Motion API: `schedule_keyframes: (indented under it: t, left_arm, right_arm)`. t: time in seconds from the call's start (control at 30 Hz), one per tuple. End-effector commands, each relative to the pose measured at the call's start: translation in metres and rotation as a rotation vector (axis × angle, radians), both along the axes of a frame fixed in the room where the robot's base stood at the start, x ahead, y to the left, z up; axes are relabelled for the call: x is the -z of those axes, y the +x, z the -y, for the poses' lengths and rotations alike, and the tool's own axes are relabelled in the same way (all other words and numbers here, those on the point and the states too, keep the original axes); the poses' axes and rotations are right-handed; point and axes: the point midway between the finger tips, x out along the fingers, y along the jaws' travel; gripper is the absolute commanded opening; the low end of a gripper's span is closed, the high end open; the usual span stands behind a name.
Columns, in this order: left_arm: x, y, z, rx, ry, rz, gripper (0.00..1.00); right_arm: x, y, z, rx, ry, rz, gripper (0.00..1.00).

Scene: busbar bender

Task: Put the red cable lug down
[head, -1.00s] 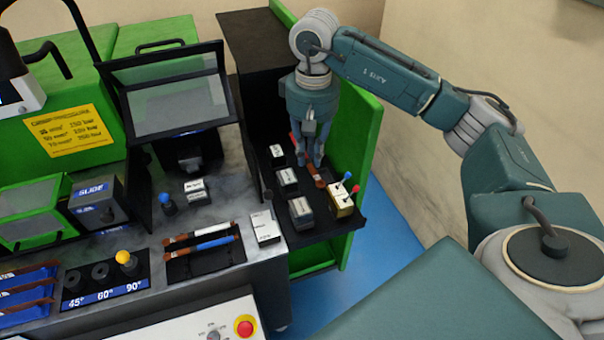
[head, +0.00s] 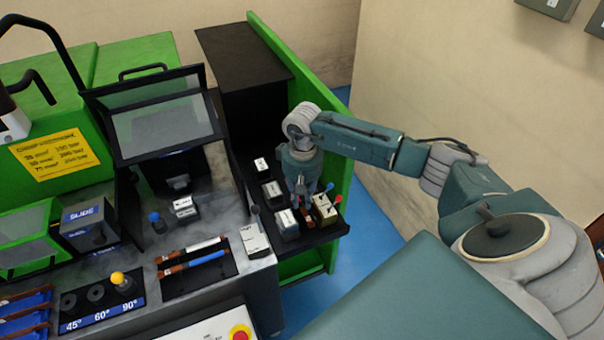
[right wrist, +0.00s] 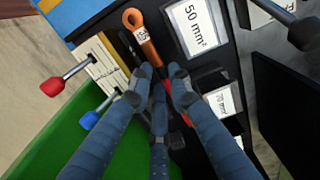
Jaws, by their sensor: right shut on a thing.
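My right gripper (head: 303,195) points down over the black shelf (head: 318,236) beside the green panel. In the right wrist view its blue fingers (right wrist: 160,85) are closed around the red cable lug. The lug's copper ring end (right wrist: 140,38) sticks out beyond the fingertips, and a red part (right wrist: 176,112) shows between the fingers. In the head view a copper bit of the lug (head: 306,214) shows just below the gripper, between the labelled blocks and the lever block. I cannot tell whether the lug touches the shelf. My left gripper is not in view.
The lever block (head: 323,208), with red and blue levers, stands close right of the gripper. Labelled dark blocks (head: 272,191) stand in a row on its left, including one marked 50 mm² (right wrist: 195,28). The green panel (head: 335,160) rises close behind on the right.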

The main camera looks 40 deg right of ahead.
Motion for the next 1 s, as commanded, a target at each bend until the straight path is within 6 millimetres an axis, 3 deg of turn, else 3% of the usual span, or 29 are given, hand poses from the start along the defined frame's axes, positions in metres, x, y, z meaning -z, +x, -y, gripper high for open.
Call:
schedule_keyframes:
  t: [0.3,0.73,0.77,1.0]
  left_arm:
    - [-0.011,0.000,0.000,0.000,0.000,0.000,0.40]
    - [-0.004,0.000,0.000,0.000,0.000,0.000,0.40]
    - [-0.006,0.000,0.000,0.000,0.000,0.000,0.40]
    - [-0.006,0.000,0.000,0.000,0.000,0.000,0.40]
  right_arm:
    - [0.040,-0.001,-0.001,0.001,0.000,-0.002,0.00]
    - [0.046,0.000,0.000,0.000,0.000,-0.001,0.00]
    - [0.045,-0.001,0.000,0.000,0.000,-0.001,0.24]
    - [0.044,-0.001,0.000,0.000,0.000,-0.002,0.26]
